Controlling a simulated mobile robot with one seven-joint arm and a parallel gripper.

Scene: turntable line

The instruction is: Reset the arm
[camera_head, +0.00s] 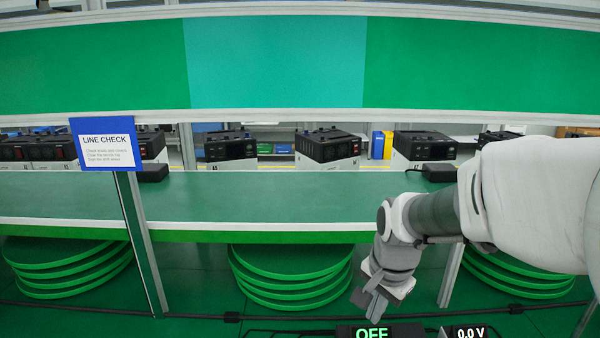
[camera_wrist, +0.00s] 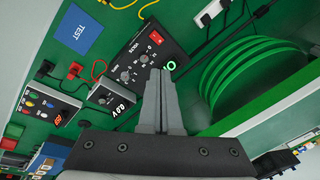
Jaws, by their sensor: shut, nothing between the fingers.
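My arm comes in from the right in the head view and hangs down at the front of the green bench. My gripper (camera_head: 374,303) points down near the front, above a black box with a lit "OFF" display (camera_head: 372,333). In the wrist view my gripper's fingers (camera_wrist: 160,80) are together, with nothing between them.
A "LINE CHECK" sign (camera_head: 107,144) stands on a post at the left. Several black-and-white devices line the back of the green bench (camera_head: 270,200). Stacked green discs (camera_head: 290,275) sit below it. In the wrist view are a meter (camera_wrist: 112,97), a button box (camera_wrist: 48,104) and cables.

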